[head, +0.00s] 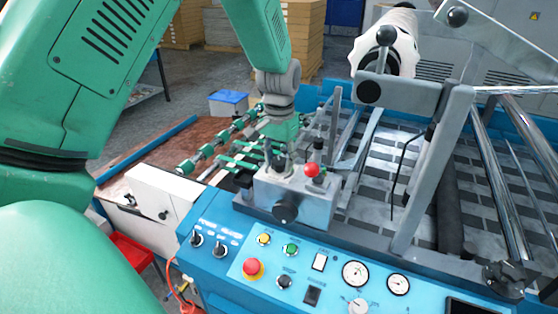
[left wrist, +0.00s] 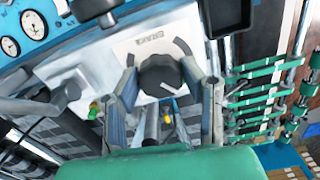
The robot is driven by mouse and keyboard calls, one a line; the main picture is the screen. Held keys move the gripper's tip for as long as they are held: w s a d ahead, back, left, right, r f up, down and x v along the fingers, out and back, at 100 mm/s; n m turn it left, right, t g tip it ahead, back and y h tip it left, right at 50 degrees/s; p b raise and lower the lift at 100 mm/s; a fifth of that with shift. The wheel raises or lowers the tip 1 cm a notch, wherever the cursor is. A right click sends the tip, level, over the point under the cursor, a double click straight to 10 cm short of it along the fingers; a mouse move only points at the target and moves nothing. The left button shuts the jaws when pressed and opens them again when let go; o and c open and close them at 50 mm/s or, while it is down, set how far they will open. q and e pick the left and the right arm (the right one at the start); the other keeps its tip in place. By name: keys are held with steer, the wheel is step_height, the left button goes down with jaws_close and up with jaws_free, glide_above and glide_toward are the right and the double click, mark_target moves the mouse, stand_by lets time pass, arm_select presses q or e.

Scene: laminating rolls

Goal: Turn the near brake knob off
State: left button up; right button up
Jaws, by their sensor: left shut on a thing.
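The near brake knob (left wrist: 160,73) is black and round, on a pale plate (left wrist: 128,45) marked with brake lettering, in the left wrist view. My left gripper (head: 277,163) points down onto the top of the grey control box (head: 318,205) in the head view. Its two fingers stand on either side of the knob in the left wrist view and are shut on it. In the head view the fingers hide this knob. The knob's exact setting is hard to read. My right gripper is not in view.
A black knob (head: 286,211) sits on the box's front. The blue panel (head: 230,262) in front carries a red emergency button (head: 252,267), switches and gauges. Metal frame bars (head: 430,175) rise to the right.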

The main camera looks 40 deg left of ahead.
arm_select(q)
steer(key=n, duration=0.4)
steer(key=shift+w+r+n, duration=0.2)
steer(key=shift+w+n, duration=0.1)
steer(key=shift+n, duration=0.1)
steer(key=n, duration=0.9)
steer(key=shift+a, duration=0.1)
steer(key=shift+n, duration=2.1)
steer(key=o, duration=1.1)
steer(key=shift+o, duration=0.3)
steer(key=shift+f, duration=0.1)
